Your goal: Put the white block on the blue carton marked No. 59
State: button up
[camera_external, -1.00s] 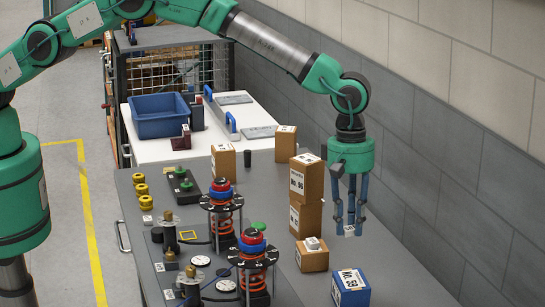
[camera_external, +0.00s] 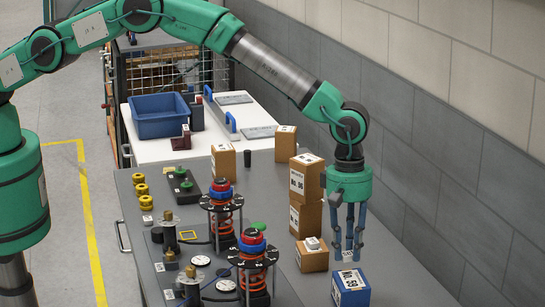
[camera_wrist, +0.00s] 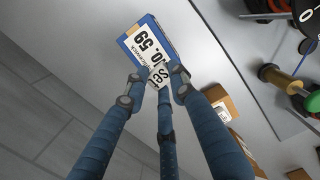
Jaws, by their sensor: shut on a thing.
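The blue carton (camera_external: 351,298) stands on the grey bench top at the front right, its white label reading No. 59. It also shows in the wrist view (camera_wrist: 128,46), below my fingertips. My gripper (camera_external: 347,254) points down with its three blue fingers shut on the white block (camera_external: 348,257). In the wrist view the block (camera_wrist: 160,74) sits between the fingertips, partly hidden by them, and overlaps one end of the carton's label. The block is very close over the carton's far part. I cannot tell whether they touch.
Spring fixtures (camera_external: 253,265) stand further left. The bench right of the blue carton is clear.

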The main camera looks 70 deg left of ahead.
aim_at(347, 252)
jog(key=shift+f, duration=1.7)
jog(key=shift+f, duration=0.1)
jog(key=o, duration=1)
jog(key=r, duration=0.8)
jog(key=a+r+b, duration=0.1)
jog(key=r, duration=0.3)
jog(key=shift+r, duration=0.1)
jog(key=shift+a+r, duration=0.1)
